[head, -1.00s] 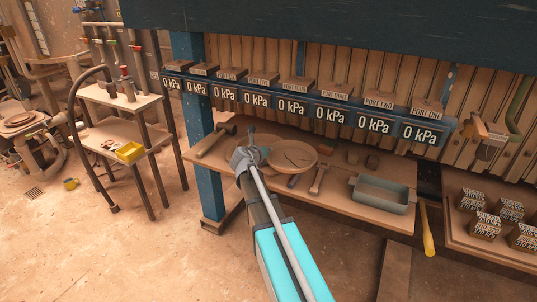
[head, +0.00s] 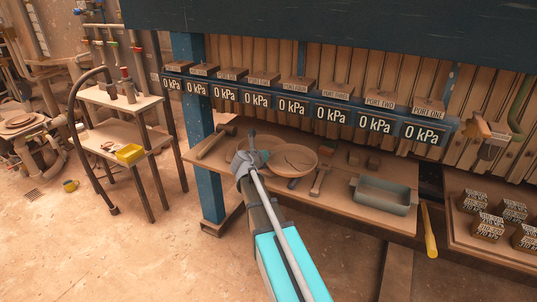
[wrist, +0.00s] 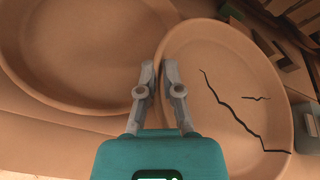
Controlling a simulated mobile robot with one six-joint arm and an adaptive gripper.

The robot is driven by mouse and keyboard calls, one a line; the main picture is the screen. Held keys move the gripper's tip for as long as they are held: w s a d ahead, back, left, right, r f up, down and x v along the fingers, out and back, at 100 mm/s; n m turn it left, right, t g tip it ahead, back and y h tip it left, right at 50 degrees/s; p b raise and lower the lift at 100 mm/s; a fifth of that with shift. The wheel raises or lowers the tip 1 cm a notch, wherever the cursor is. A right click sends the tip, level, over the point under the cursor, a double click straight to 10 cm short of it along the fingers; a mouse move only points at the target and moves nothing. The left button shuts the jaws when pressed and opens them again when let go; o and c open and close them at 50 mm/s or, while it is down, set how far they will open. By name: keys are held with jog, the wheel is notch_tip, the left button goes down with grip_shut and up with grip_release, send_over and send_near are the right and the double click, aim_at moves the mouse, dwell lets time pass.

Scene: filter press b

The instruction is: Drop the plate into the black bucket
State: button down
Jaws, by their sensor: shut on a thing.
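A round tan plate with dark cracks (wrist: 232,85) fills the right of the wrist view. In the head view the plate (head: 296,158) is at the lower wooden shelf, right of my gripper (head: 248,152). In the wrist view my gripper (wrist: 160,75) is shut on the left rim of this cracked plate, one finger on each side of the rim. Whether the plate is clear of the shelf is hard to tell. A second tan plate (wrist: 85,45), with no cracks showing, lies just to its left. No black bucket is visible.
The wooden shelf (head: 340,205) also holds a hammer (head: 215,142), a wrench-like tool (head: 320,181) and a grey-green tray (head: 382,195). A row of gauges (head: 300,108) hangs above. A blue post (head: 204,150) stands to the left. The floor in front is open.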

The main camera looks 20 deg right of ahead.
jog(key=c, duration=0.8)
grip_release()
jog(key=shift+r, duration=0.2)
jog(key=shift+r+p, duration=0.65)
jog(key=shift+p, duration=0.2)
jog(key=p+v, duration=0.3)
jog(key=v, duration=0.9)
jog(key=shift+f+p, duration=0.15)
jog(key=shift+p, duration=0.2)
jog(key=shift+s, duration=0.1)
